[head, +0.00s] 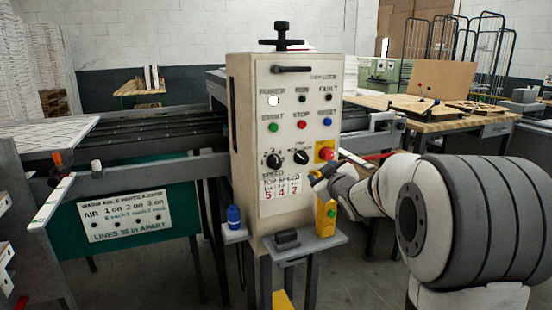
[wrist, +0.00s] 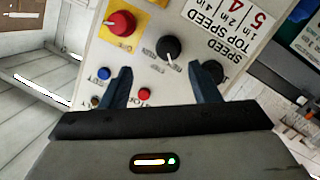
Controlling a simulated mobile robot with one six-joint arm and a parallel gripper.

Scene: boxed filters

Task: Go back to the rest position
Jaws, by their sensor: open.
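My gripper (head: 319,183) is at the right edge of a cream control panel (head: 245,110), just below its red button on a yellow plate (head: 326,152). My arm reaches in from the right. In the wrist view the two dark fingers of my gripper (wrist: 160,84) are apart with nothing held between them. I cannot tell whether a finger touches the panel.
A small shelf (head: 325,242) below the panel holds a dark block (head: 287,239); a blue bottle (head: 234,216) stands to its left. A yellow box with a green button (head: 331,214) is close below my gripper. A wooden workbench (head: 440,122) stands behind right.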

